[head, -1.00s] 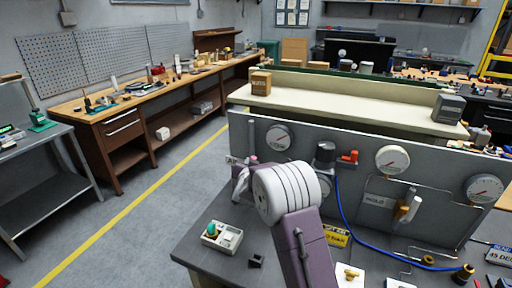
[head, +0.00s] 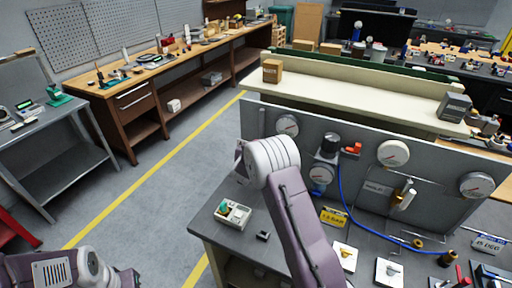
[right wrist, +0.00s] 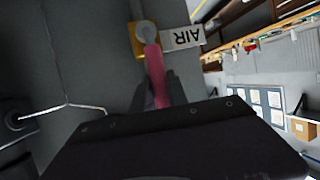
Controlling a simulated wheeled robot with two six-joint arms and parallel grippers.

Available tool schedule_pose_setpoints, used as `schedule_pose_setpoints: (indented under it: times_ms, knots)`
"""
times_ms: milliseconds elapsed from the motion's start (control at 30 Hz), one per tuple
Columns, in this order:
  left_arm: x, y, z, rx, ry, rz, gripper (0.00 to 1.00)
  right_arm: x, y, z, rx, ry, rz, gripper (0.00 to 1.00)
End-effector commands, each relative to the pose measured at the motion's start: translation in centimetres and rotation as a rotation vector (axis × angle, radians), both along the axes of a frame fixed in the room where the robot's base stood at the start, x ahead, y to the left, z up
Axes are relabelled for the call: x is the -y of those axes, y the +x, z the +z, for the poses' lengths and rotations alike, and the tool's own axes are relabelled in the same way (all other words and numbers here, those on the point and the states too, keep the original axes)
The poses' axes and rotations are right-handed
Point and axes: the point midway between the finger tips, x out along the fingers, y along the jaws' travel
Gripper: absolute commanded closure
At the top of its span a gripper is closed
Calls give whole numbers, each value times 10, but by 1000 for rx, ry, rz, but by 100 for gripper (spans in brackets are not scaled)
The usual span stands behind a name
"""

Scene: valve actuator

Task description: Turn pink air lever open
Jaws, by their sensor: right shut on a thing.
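The pink air lever (right wrist: 155,68) shows in the right wrist view, running from a round grey pivot on a yellow valve body (right wrist: 137,40) down between my gripper's fingers. A white AIR label (right wrist: 183,38) is beside it on the grey panel. My right gripper (right wrist: 157,88) is shut on the lever's free end. In the head view my right wrist hides the lever, the label and the fingertips. Part of my left arm shows at the head view's lower left, but its gripper is not visible.
On the bench in front are a small white box with a green knob (head: 232,214) and a yellow tag (head: 333,217). Open floor lies left.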

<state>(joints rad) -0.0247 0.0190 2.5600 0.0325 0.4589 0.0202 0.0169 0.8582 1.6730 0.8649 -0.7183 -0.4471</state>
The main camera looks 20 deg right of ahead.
Motion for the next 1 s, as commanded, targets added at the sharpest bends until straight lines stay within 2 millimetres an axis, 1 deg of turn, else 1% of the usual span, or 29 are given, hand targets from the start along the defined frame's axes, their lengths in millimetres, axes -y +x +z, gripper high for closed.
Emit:
schedule_pose_setpoints:
  times_ms: [67,100,167,200,467,567,900,1000]
  knots:
    - [0,0,0,0,0,0,64,0,0,-1,-2,0,0,100]
    - [0,0,0,0,0,0,64,0,0,-1,-2,0,0,78]
    - [0,0,0,0,0,0,64,0,0,-1,-2,0,0,61]
    - [0,0,0,0,0,0,64,0,0,-1,-2,0,0,59]
    - [0,0,0,0,0,0,64,0,0,0,-1,1,0,59]
    - [0,0,-4,0,0,0,64,-4,-5,2,1,1,1,59]
    - [0,0,-21,0,0,0,64,-37,-55,24,0,0,3,59]
    - [0,0,-22,0,0,0,64,-44,-65,30,0,1,2,59]
